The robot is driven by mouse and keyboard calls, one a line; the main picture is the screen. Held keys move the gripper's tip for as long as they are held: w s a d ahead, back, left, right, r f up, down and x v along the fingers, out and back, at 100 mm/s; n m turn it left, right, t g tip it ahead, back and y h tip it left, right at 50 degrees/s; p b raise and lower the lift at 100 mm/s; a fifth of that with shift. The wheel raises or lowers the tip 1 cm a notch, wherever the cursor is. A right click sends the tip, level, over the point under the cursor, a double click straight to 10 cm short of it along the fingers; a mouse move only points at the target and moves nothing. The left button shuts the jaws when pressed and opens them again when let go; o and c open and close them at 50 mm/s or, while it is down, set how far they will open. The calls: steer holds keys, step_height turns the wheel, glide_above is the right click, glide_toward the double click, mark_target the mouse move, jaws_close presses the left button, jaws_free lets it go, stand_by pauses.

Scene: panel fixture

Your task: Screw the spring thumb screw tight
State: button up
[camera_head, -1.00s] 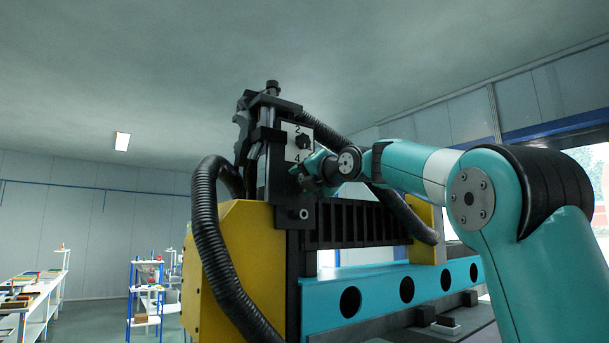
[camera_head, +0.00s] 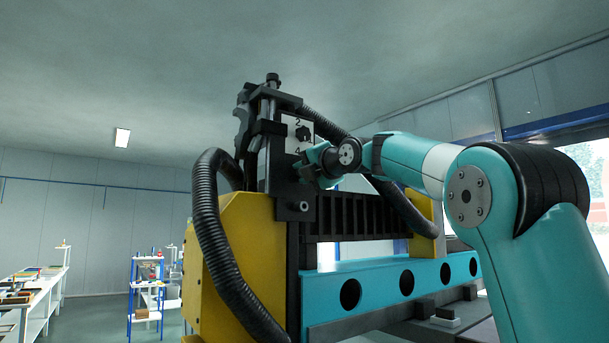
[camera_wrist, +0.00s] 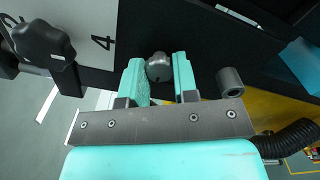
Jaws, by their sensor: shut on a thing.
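The spring thumb screw (camera_wrist: 159,67) shows in the wrist view as a small grey rounded head at the dark plate. My gripper (camera_wrist: 160,80) is shut on it, with one teal finger on each side of the head. The screw's shaft is hidden, so I cannot tell how deep it sits. In the head view my gripper (camera_head: 305,171) is at the dark upright block, just below the white numbered panel (camera_head: 291,140). The screw is hidden there by the gripper.
A black lobed knob (camera_wrist: 42,45) sits left of the fingers, near the "4". A grey cylinder (camera_wrist: 229,82) stands close to the right finger. A black corrugated hose (camera_head: 222,265) hangs at the yellow housing (camera_head: 245,235). A teal beam with holes (camera_head: 378,288) runs below.

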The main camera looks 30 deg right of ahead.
steer(key=m+p, duration=0.2)
steer(key=m, duration=3.3)
steer(key=shift+d+m, duration=0.1)
steer(key=shift+m, duration=0.3)
steer(key=o, duration=0.9)
